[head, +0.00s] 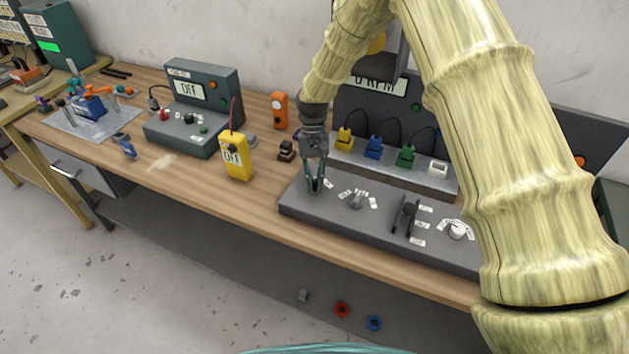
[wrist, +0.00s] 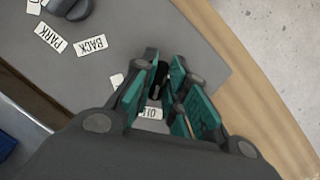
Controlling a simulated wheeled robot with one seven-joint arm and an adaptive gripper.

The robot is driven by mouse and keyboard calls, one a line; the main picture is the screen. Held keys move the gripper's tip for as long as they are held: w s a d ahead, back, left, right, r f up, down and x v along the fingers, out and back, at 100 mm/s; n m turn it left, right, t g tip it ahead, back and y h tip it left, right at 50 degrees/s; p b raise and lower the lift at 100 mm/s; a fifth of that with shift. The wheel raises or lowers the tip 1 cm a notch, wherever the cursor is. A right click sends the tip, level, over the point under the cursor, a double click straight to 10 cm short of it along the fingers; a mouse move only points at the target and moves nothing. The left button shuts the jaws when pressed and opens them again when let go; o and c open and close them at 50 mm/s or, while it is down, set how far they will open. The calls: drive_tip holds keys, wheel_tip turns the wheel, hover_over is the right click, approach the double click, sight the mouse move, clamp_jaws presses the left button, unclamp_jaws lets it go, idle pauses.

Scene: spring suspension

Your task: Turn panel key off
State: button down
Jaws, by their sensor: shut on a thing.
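The grey control panel (head: 296,207) lies along the front of the workbench, and its surface fills the upper left of the wrist view (wrist: 130,30). My gripper (head: 315,187) points down at the panel's left end. In the wrist view its teal fingers (wrist: 168,98) are closed around the dark panel key (wrist: 158,78). The fingers hide most of the key, so I cannot tell its exact angle. A white label (wrist: 152,113) shows partly between the fingers. In the head view the fingers cover the key.
A grey knob (head: 357,200), black levers (head: 405,215) and a white knob (head: 457,230) stand further right on the panel. A yellow meter (head: 236,158) stands left of my gripper. Yellow (head: 345,138), blue (head: 374,147) and green (head: 406,155) plugs stand behind.

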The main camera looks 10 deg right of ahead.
drive_tip(key=shift+s+f+n, duration=0.15)
drive_tip(key=shift+f+n, duration=0.05)
drive_tip(key=shift+n, duration=0.2)
drive_tip(key=c, duration=1.4)
unclamp_jaws()
drive_tip(key=shift+c, duration=0.2)
drive_tip(key=shift+r, duration=0.2)
drive_tip(key=v, duration=1.1)
drive_tip(key=shift+w+r, duration=0.3)
drive_tip(key=shift+w, duration=0.05)
drive_tip(key=shift+a, duration=0.15)
